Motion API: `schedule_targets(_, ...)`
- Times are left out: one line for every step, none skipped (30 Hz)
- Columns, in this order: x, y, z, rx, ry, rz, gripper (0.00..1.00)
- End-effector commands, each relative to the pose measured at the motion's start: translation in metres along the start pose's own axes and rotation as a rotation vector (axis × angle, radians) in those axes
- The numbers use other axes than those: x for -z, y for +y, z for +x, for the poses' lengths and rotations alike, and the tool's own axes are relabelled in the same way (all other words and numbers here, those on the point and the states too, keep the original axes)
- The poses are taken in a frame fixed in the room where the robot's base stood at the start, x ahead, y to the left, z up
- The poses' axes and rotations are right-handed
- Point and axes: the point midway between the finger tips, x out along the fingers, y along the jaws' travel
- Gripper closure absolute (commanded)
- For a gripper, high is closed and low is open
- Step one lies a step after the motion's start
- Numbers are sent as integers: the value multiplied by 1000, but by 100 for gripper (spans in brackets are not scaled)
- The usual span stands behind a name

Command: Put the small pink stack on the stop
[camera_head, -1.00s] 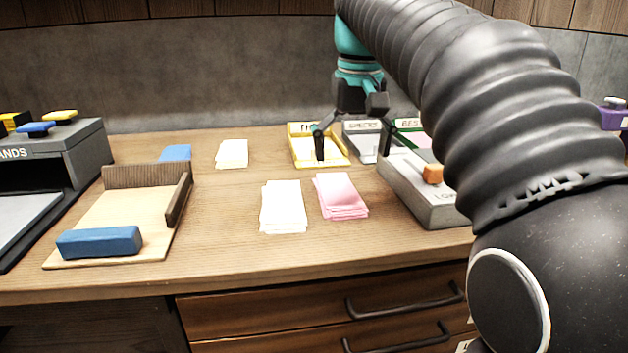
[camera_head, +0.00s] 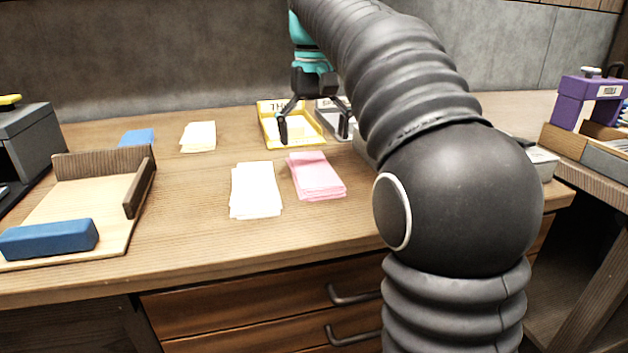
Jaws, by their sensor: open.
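The pink stack (camera_head: 315,177) of loosely squared sheets lies flat on the table, just right of a white stack (camera_head: 256,190). A light wooden board (camera_head: 85,205) with dark raised walls at its back and right side stands at the left; it may be the stop, but no label shows. My gripper (camera_head: 313,126) is open with nothing between its fingers. It points down behind the pink stack, over the yellow tray and its grey neighbour. Its height above them is hard to tell.
A blue block (camera_head: 48,239) lies along the board's front edge. A yellow tray (camera_head: 308,143), a small cream stack (camera_head: 198,136) and a blue pad (camera_head: 137,138) are farther back. My arm hides the table's right part. A purple stand (camera_head: 588,100) is at right.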

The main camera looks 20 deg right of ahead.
Motion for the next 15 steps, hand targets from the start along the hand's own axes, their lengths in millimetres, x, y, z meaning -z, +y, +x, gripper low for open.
schedule_targets(0,0,3,0,1,0,0)
schedule_targets(0,0,4,0,1,0,0)
schedule_targets(0,0,6,0,1,0,0)
schedule_targets(-1,0,8,0,0,0,0)
schedule_targets(-1,0,11,0,-1,0,0)
schedule_targets(-2,-1,16,0,-1,0,0)
schedule_targets(-3,-1,21,0,-1,0,0)
schedule_targets(-3,-1,26,0,-1,0,0)
schedule_targets(-4,-2,32,0,-1,0,0)
schedule_targets(-5,-2,36,0,-1,0,0)
schedule_targets(-5,-2,40,0,0,0,0)
schedule_targets(-5,-2,45,0,-1,0,0)
schedule_targets(-5,-2,48,0,-2,0,0)
schedule_targets(-5,-2,50,0,-1,0,0)
schedule_targets(-5,-2,53,0,0,0,0)
